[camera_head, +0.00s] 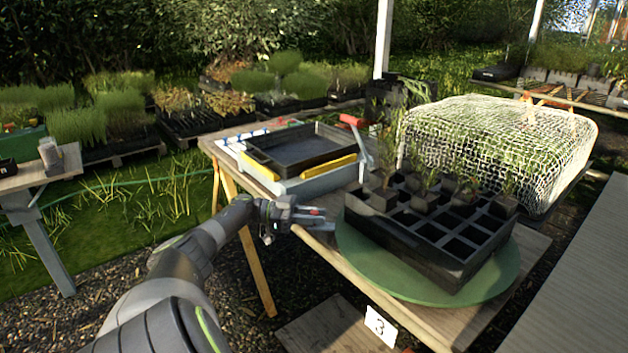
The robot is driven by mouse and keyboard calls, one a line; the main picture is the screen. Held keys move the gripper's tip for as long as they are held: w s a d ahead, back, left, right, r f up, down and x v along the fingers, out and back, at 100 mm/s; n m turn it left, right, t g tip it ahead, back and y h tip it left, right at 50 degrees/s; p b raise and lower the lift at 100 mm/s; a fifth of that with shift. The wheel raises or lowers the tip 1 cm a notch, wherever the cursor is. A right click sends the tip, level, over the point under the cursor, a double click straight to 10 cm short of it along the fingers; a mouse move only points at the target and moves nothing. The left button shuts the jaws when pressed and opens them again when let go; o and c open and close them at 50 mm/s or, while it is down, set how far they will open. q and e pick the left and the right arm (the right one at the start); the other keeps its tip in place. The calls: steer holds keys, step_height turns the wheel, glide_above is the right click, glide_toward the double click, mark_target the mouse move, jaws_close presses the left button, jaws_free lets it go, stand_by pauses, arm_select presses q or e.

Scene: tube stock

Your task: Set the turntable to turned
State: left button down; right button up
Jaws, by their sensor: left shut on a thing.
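The turntable (400,282) is a round green disc on the wooden table. A black tray of square cells (400,240) stands on it, set at an angle, with small seedlings in several back cells and empty cells in front. My left gripper (322,222) comes in from the left and is shut at the turntable's left rim, beside the tray's left corner. The exact spot it grips is small and partly hidden by the fingers. My right gripper is not in view.
A shallow black tray (300,150) on a light box with yellow strips sits at the table's back left. A net-covered block (500,145) stands behind right. A bare grey bench (580,290) is at right.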

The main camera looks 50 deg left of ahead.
arm_select(q)
steer(key=shift+w+a+r, duration=0.1)
steer(key=shift+a+r, duration=0.05)
steer(key=c, duration=1.5)
jaws_free()
steer(key=shift+o, duration=1)
steer(key=shift+w+f, duration=0.2)
steer(key=shift+s, duration=0.1)
